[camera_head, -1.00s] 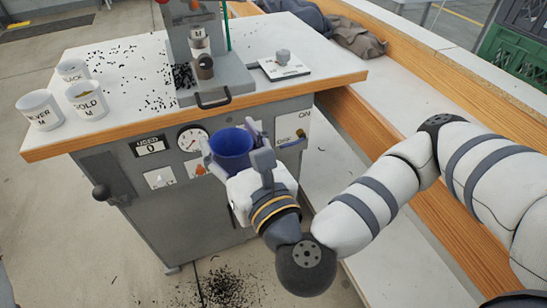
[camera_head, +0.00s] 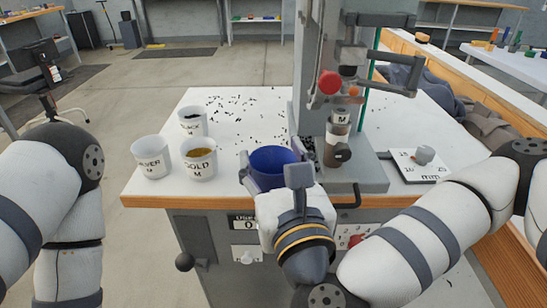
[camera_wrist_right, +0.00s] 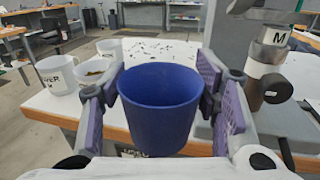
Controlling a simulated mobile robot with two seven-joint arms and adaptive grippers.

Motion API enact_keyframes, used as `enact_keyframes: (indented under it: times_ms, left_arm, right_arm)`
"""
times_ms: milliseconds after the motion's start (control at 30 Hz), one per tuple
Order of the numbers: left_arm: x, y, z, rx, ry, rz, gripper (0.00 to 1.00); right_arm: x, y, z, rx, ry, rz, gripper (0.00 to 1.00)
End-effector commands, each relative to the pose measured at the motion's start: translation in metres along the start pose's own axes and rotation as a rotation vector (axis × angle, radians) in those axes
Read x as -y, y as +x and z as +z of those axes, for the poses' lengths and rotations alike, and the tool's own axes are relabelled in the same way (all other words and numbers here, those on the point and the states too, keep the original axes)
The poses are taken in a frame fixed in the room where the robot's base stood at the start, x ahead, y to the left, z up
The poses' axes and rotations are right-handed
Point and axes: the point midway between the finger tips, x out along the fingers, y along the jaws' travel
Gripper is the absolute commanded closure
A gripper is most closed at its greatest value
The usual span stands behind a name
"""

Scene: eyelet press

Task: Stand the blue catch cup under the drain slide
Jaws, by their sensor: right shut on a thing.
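The blue catch cup (camera_head: 272,160) is upright and looks empty in the head view, overlapping the tabletop's front edge. My right gripper (camera_head: 268,174) is shut on it, with a finger on either side of the cup. In the right wrist view the cup (camera_wrist_right: 158,112) sits between the purple finger pads of the gripper (camera_wrist_right: 160,88). The press (camera_head: 342,120) stands just behind and right of the cup. I cannot pick out the drain slide for certain. My left arm shows at the left, but its gripper is out of frame.
White cups marked GOLD (camera_head: 199,160), SILVER (camera_head: 151,158) and a third (camera_head: 192,122) stand left of the cup. A scale (camera_head: 420,168) with a small grey piece lies right of the press. Dark bits litter the white tabletop (camera_head: 225,125).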

Motion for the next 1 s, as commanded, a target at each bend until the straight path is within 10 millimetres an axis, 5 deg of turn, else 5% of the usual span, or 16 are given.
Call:
enact_keyframes:
  times_ms: [1000]
  left_arm:
    - [0.002, 0.051, 0.039, 0.164, 0.0, -0.007, 0.6]
  right_arm:
    - [0.027, 0.118, -0.022, -0.003, -0.002, -0.004, 0.68]
